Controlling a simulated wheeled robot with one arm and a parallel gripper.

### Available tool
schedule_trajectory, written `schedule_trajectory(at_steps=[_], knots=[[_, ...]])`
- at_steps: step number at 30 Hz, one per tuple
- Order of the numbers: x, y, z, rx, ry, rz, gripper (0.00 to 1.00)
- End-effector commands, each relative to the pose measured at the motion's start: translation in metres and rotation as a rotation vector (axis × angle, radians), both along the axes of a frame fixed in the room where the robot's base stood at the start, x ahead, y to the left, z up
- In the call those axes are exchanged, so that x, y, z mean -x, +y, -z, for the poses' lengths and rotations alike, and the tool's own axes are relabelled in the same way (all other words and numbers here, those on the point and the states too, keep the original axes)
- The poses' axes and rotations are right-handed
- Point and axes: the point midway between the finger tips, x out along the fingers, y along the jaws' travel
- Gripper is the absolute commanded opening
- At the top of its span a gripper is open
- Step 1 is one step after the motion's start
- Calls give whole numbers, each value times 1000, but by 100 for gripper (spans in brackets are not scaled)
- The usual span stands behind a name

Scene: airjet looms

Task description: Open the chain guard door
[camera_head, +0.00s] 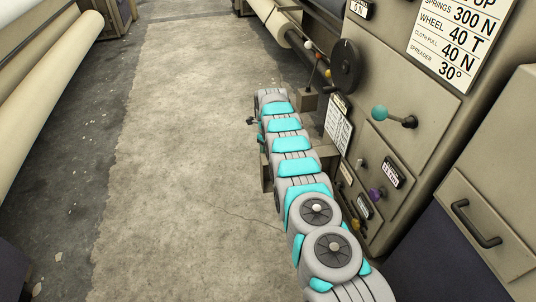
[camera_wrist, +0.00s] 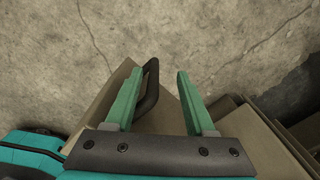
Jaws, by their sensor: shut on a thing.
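A beige panel with a black bar handle (camera_wrist: 151,86) shows in the wrist view; I take it to be the chain guard door (camera_wrist: 170,120). My gripper (camera_wrist: 160,73) has its two green fingers on either side of the handle. The handle lies close along the left finger, and a gap shows between it and the right finger. In the head view my arm runs along the loom's side and hides most of a low beige box (camera_head: 267,178). The fingers and the handle cannot be made out clearly there.
The loom's cabinet (camera_head: 405,75) stands right of my arm, with a teal knob (camera_head: 380,113), a black handwheel (camera_head: 345,66) and a drawer handle (camera_head: 476,224). The concrete aisle (camera_head: 180,150) to the left is clear. Large fabric rolls (camera_head: 50,85) line its far left.

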Motion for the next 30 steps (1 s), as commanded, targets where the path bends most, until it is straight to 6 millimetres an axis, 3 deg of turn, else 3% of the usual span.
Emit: schedule_trajectory(at_steps=[5,18,30], knots=[[-1,-3,-9,2,-1,3,47],[-1,-2,-72,1,-3,3,47],[0,-1,-78,0,0,1,47]])
